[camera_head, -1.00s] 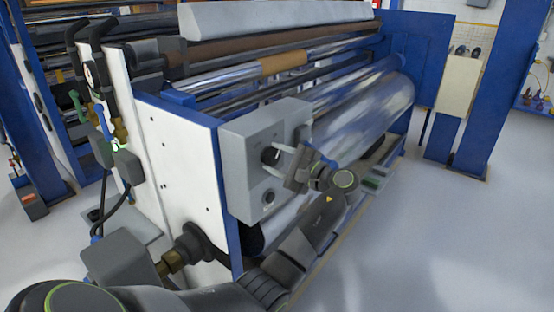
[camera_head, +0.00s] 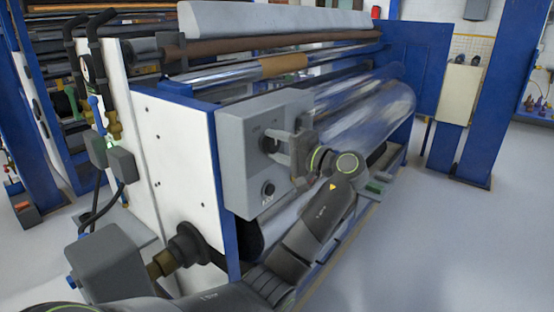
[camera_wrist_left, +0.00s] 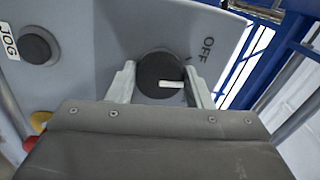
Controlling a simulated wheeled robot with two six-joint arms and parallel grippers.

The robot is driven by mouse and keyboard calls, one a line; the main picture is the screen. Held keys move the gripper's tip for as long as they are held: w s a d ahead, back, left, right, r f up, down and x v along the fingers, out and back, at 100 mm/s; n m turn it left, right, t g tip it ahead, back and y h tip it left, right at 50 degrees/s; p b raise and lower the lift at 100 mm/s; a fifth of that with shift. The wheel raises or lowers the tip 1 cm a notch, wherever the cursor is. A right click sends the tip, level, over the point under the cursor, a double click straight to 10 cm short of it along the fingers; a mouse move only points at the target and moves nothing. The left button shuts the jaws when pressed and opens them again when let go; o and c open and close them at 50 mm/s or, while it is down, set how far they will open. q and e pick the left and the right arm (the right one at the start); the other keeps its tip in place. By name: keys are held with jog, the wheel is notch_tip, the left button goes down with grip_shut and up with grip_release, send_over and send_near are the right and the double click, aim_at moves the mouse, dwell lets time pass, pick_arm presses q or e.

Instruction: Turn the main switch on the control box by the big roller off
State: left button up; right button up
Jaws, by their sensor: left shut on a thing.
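The grey control box (camera_head: 236,150) is fixed to the machine's end beside the big roller (camera_head: 360,112). Its main switch is a round black knob (camera_wrist_left: 160,76) with a white pointer bar, seen best in the left wrist view. The OFF label (camera_wrist_left: 206,49) is beside it. In that view the pointer lies across the picture, not at the OFF label. My left gripper (camera_wrist_left: 160,84) is shut on the knob, one finger on each side. In the head view the left gripper (camera_head: 274,147) hides part of the knob. My right gripper is not in view.
A black JOG button (camera_wrist_left: 36,46) sits on the same box face, with red and yellow parts (camera_wrist_left: 36,128) near the box's edge. The blue and white machine frame (camera_head: 182,150) stands left of the box. Grey floor (camera_head: 440,240) is open at right.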

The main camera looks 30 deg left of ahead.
pick_arm(q)
jog(key=n+b, duration=0.3)
jog(key=shift+f+b, duration=0.3)
jog(key=shift+f, duration=0.1)
jog(key=shift+r+n+b, duration=0.15)
jog(key=shift+n+b, duration=1)
jog(key=shift+n, duration=0.15)
jog(key=o, duration=1)
jog(key=shift+r, duration=0.1)
jog(key=shift+d, duration=0.1)
jog(key=s+d+b, duration=0.1)
jog(key=d+b, duration=0.2)
jog(key=d, duration=1.4)
jog(key=shift+s+d, duration=0.15)
